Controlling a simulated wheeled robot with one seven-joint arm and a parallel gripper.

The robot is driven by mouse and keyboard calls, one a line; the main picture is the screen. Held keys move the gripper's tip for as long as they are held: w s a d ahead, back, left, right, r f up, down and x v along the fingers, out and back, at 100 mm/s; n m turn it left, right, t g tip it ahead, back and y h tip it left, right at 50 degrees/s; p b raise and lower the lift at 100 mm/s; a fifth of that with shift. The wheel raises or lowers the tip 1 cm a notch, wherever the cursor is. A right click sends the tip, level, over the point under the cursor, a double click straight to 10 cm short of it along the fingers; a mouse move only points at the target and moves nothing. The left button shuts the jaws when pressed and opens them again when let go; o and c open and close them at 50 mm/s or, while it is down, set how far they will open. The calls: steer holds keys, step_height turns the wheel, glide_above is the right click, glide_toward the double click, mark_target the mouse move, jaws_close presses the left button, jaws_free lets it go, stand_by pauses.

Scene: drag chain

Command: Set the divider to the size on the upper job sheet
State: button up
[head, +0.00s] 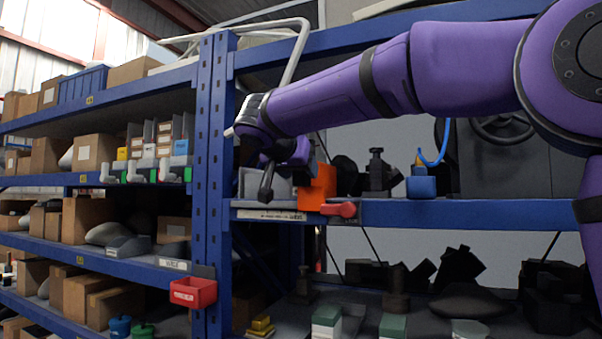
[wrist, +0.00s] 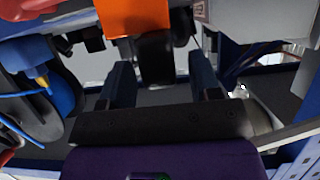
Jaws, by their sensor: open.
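An orange block (head: 318,188), which may be the divider, stands on the blue shelf edge beside a grey block (head: 264,185). In the wrist view the orange block (wrist: 133,15) is at the top, with a dark part (wrist: 156,58) below it. My gripper (head: 266,182) is in front of the grey block, left of the orange block. In the wrist view my gripper (wrist: 161,72) is open, its fingers either side of the dark part; contact cannot be told. A pale marked strip (head: 270,215) lies along the shelf edge. I cannot pick out the upper job sheet.
A red lever (head: 340,209) sticks out of the shelf edge right of the orange block. A blue block (head: 421,186) with a blue hose stands further right. A blue upright (head: 213,150) and a red bin (head: 193,292) are to the left. Dark parts crowd the lower shelf.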

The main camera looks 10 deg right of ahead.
steer(key=shift+w+d+f, duration=0.3)
steer(key=shift+w+d, duration=0.1)
steer(key=shift+w, duration=0.1)
jaws_close()
steer(key=w+a, duration=0.4)
steer(key=a, duration=0.1)
steer(key=shift+a, duration=0.35)
steer(key=shift+w, duration=0.1)
jaws_free()
